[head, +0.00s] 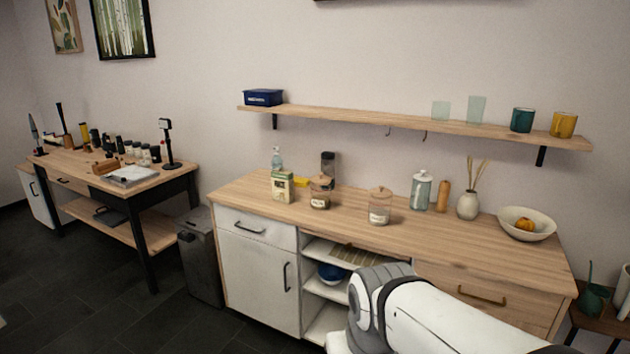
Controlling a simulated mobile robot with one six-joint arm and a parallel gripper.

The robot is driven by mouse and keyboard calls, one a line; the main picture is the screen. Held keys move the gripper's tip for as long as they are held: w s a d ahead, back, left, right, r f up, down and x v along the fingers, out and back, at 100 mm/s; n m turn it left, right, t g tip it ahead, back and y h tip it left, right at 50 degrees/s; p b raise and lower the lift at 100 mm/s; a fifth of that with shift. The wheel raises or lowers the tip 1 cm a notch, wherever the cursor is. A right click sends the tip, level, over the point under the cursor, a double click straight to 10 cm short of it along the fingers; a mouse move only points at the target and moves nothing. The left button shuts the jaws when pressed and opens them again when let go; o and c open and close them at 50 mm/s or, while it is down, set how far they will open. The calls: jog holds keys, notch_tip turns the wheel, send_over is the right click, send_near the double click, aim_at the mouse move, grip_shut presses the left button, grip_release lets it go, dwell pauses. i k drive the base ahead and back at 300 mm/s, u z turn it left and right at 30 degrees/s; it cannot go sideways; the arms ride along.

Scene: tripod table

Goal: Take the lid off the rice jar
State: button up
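On the wooden counter (290,215) stand two short glass jars with wooden-looking lids. The right one (380,207) has a pale label or pale contents and may be the rice jar; its lid (380,191) is on. The left one (320,193) has darker contents and its lid is also on. A taller glass jar (420,191) with a light lid stands further right at the back. I cannot read any label. My gripper is out of view; only a white and grey part of my arm shows at the bottom, in front of the counter.
A green and cream box (282,186), spray bottle (276,158), dark-topped cylinder (328,164), wooden mill (443,195), reed vase (468,204) and bowl (527,224) share the counter. A shelf (400,122) runs above. The counter's front right is clear.

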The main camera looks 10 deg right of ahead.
aim_at(380, 192)
jog(key=z, duration=0.15)
jog(key=i, duration=1.5)
jog(key=z, duration=1.05)
jog(key=i, duration=0.65)
jog(key=z, duration=0.45)
jog(key=k, duration=0.95)
jog(key=z, duration=0.15)
jog(key=i, duration=0.95)
